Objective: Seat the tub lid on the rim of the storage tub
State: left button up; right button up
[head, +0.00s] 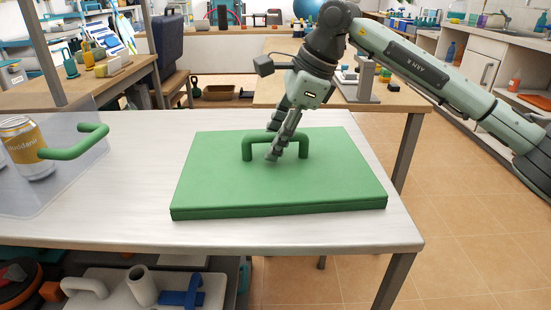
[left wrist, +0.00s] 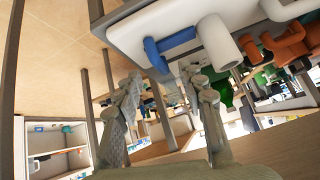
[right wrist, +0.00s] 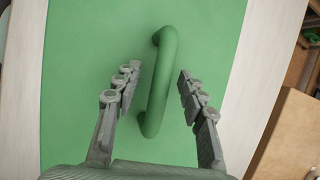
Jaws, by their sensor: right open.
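The green tub lid (head: 215,185) lies flat on the white table, its arched handle (head: 248,147) upward. In the right wrist view, the lid (right wrist: 80,50) fills most of the picture. My right gripper (head: 274,142) is open at the handle. In the right wrist view, its fingers (right wrist: 158,82) are apart, one on each side of the handle (right wrist: 156,95). The clear storage tub (head: 75,180), with a green side handle, is cut off at the left edge. My left gripper (left wrist: 166,95) shows only in the left wrist view, open and empty.
A yellow and silver can (head: 25,150) shows through or beside the tub. White tabletop (head: 130,200) is clear between tub and lid. A lower shelf holds a grey jug-like thing (head: 141,287) and a blue item (head: 182,296). A wooden table (head: 400,98) stands behind.

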jog(key=shift+f, duration=0.3)
jog(key=shift+c, duration=0.5)
grip_shut()
